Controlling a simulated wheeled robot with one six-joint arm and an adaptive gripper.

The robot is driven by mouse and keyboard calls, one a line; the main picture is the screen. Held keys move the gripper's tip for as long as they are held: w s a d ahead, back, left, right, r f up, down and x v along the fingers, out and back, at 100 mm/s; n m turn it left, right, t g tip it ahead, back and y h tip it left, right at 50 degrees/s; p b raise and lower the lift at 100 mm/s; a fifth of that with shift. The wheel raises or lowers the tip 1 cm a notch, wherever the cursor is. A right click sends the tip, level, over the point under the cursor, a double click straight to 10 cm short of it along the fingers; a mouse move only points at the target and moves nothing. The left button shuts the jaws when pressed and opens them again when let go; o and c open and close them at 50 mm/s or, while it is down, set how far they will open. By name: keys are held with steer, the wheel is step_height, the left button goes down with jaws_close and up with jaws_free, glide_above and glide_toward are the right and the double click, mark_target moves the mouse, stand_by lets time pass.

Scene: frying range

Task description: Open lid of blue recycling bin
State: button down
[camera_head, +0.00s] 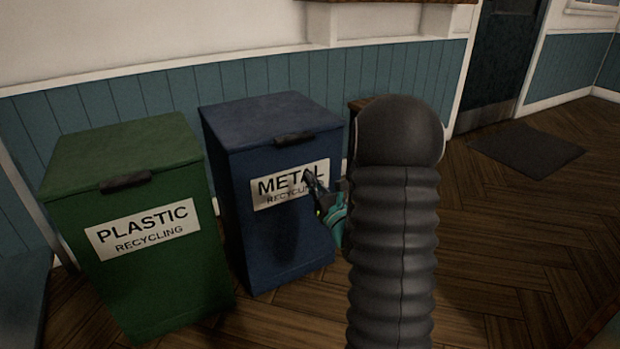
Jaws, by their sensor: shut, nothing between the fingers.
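The blue bin (285,248) stands against the wall with a white label (270,187) reading METAL RECYCLING on its front. Its blue lid (265,115) is closed, with a dark handle (294,138) at the lid's front edge. My gripper (312,180) shows in front of the right part of the label, below and slightly right of the handle. Its fingers are shut and empty. I cannot tell whether the fingertips touch the bin front. My dark ribbed arm covers the floor and whatever stands right of the bin.
A green PLASTIC RECYCLING bin (150,283) with a closed lid stands close on the left. A brown object (358,104) shows partly behind my arm. A dark mat (527,150) lies before a door (502,55). The wooden floor (500,240) at right is clear.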

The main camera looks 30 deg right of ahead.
mark_target(292, 154)
steer(key=x, duration=0.8)
steer(key=r, duration=0.2)
steer(key=shift+s+r, duration=0.25)
steer(key=shift+r, duration=0.75)
